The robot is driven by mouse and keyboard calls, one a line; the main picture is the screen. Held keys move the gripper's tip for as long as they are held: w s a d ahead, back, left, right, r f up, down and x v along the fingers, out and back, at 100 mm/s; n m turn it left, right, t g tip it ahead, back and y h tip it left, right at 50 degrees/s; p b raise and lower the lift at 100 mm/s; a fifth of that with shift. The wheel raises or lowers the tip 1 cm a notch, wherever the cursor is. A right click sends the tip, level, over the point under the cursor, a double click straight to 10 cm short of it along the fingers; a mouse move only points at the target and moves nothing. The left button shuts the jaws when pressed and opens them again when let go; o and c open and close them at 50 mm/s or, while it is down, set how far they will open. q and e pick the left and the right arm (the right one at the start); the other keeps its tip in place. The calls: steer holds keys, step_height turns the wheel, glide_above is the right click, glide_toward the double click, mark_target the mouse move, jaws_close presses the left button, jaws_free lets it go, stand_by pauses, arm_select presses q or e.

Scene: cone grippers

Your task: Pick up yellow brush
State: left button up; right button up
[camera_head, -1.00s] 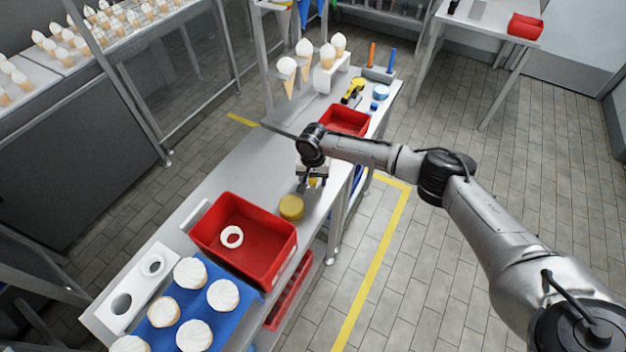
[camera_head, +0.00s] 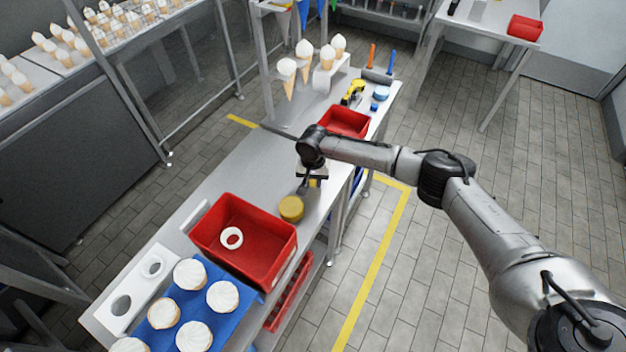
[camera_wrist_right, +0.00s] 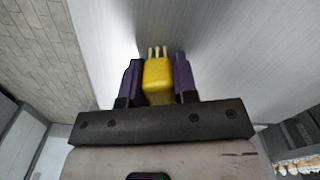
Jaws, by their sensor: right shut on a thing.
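The yellow brush (camera_wrist_right: 158,82) is between the two dark fingers of my right gripper (camera_wrist_right: 157,72) in the right wrist view, its pale bristles or prongs pointing away from the palm. The gripper is shut on it. In the head view, my right gripper (camera_head: 313,182) points down over the workbench (camera_head: 247,163), with a small bit of yellow between its fingers. The wrist hides most of the brush there, and I cannot tell whether it touches the bench. My left gripper is in neither view.
A round yellow object (camera_head: 291,208) sits close to the gripper. A red bin (camera_head: 262,262) with a white ring is nearer, and a smaller red bin (camera_head: 343,121) is behind. Ice cream cones (camera_head: 304,50) stand in a holder at the back.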

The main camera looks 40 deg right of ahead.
steer(key=shift+r, duration=0.15)
steer(key=shift+r, duration=0.65)
step_height(320, 180, up, 3)
steer(key=shift+f+p, duration=0.2)
steer(key=shift+p, duration=0.2)
steer(key=s+d+r+p, duration=0.1)
steer(key=s+d+r, duration=0.4)
steer(key=s, duration=0.5)
steer(key=shift+s+d+r+p, duration=0.25)
steer(key=shift+r+p, duration=0.1)
steer(key=shift+r, duration=0.6)
steer(key=o, duration=0.4)
steer(key=shift+w, duration=0.1)
steer(key=shift+c, duration=1.3)
